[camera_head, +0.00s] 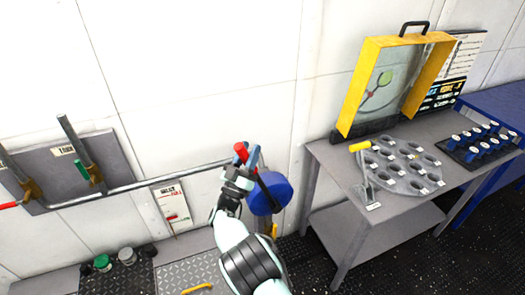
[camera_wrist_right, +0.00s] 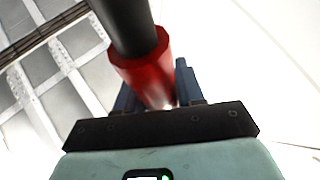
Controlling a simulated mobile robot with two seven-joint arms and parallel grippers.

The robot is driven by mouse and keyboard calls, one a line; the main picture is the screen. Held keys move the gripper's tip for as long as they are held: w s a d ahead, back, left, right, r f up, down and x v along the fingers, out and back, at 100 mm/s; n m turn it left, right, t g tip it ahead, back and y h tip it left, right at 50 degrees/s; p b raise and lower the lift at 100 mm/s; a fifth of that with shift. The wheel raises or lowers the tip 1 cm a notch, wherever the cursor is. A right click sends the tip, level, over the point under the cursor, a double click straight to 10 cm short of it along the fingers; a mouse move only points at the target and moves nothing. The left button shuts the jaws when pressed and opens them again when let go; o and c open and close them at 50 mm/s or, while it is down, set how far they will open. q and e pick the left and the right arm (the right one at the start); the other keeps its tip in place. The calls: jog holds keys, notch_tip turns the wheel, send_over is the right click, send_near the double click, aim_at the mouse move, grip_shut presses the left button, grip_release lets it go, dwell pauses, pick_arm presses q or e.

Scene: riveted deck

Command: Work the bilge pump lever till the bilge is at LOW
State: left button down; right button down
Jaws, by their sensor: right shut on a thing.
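The bilge pump is a blue rounded body (camera_head: 270,196) low against the white wall. Its dark lever (camera_head: 268,190) rises from it and leans up to the left, ending in a red grip (camera_head: 240,149). My right gripper (camera_head: 249,158) is at the top of the lever, shut on the red grip. In the right wrist view the red grip (camera_wrist_right: 146,72) sits between the blue fingers, with the black shaft (camera_wrist_right: 125,22) beyond it. A white gauge plate (camera_head: 171,204) with a red marker hangs left of the pump; its lettering is too small to read. My left gripper is out of view.
A grey wall panel (camera_head: 115,152) with valve handles is at the left; a pipe (camera_head: 150,183) runs from it toward the pump. A grey table (camera_head: 325,160) at the right bears a yellow frame (camera_head: 365,75) and a plate with holes (camera_head: 405,165).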

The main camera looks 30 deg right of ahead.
jog(key=shift+w+a+f+n+t, duration=0.1)
jog(key=shift+a+f+n+t, duration=0.05)
jog(key=shift+a+n+t, duration=0.35)
jog(key=shift+a, duration=0.1)
jog(key=c, duration=0.8)
grip_release()
jog(key=shift+f, duration=0.1)
jog(key=b+v, duration=0.2)
jog(key=v, duration=1.1)
jog(key=shift+a+b, duration=0.15)
jog(key=shift+b, duration=0.2)
